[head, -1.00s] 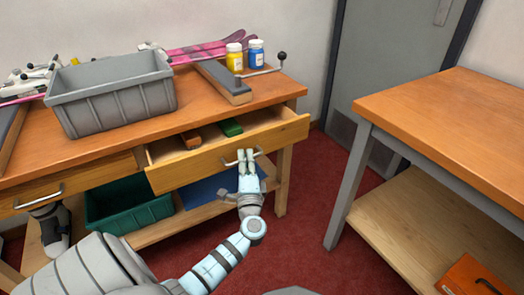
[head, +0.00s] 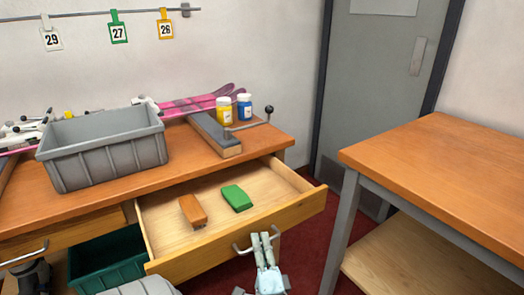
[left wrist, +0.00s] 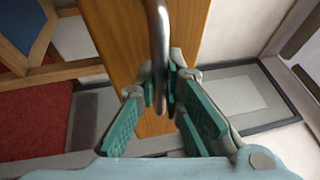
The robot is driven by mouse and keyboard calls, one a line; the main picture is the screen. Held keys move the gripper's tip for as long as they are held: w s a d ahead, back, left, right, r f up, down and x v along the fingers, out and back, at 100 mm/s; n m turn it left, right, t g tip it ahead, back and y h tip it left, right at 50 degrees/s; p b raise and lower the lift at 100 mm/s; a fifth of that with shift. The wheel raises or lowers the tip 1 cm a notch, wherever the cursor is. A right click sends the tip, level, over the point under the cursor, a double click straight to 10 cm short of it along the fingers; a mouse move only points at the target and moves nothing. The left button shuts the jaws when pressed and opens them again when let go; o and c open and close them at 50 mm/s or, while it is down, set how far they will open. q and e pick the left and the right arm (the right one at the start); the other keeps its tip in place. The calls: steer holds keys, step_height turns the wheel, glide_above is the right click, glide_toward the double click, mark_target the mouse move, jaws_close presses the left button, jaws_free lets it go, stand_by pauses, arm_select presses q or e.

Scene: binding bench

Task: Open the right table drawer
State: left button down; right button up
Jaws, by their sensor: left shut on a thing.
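The right table drawer (head: 236,238) is pulled well out of the wooden bench. Its inside shows, with an orange-brown block (head: 193,211) and a green block (head: 237,198) lying on its floor. My left gripper (head: 264,242) is at the metal handle (head: 243,248) on the drawer front. In the left wrist view the green-padded fingers (left wrist: 163,88) are closed around the handle bar (left wrist: 158,40). My right gripper is not in view.
A grey bin (head: 105,160), a yellow bottle (head: 224,111) and a blue bottle (head: 244,107) stand on the bench top. A dark green bin (head: 105,258) sits below. A second table (head: 440,175) stands at the right, with a floor gap between it and the drawer.

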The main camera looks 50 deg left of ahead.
arm_select(q)
steer(key=c, duration=1.7)
jaws_free()
steer(key=shift+w, duration=0.1)
